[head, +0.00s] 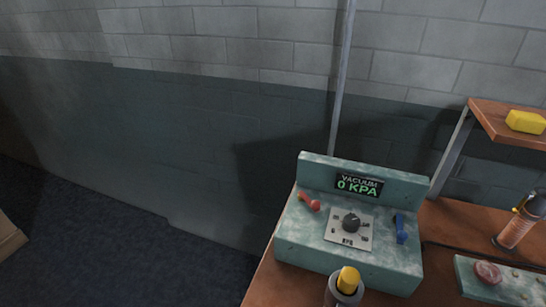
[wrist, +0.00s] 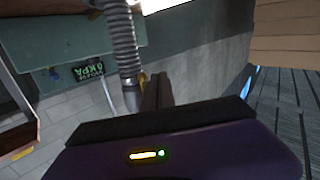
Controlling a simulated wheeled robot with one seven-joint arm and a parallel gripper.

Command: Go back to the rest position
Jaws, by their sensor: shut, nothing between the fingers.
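My gripper (wrist: 157,76) shows in the wrist view only. Its two dark fingers are together with nothing between them, above its purple body. In that view it stands apart from the teal vacuum console (wrist: 60,45), which appears upside down at the upper left. A grey ribbed hose (wrist: 122,45) runs down just left of the fingers; I cannot tell whether it touches them. In the head view no part of the gripper or arm is seen. There the vacuum console (head: 300,245) stands on the bench, its display (head: 358,185) reading 0 KPA.
The console carries a red lever (head: 309,201), a dial (head: 351,222) and a blue lever (head: 401,228). A yellow-topped cylinder (head: 347,282) stands in front. A shelf (head: 490,122) with a yellow block (head: 525,121) is at right.

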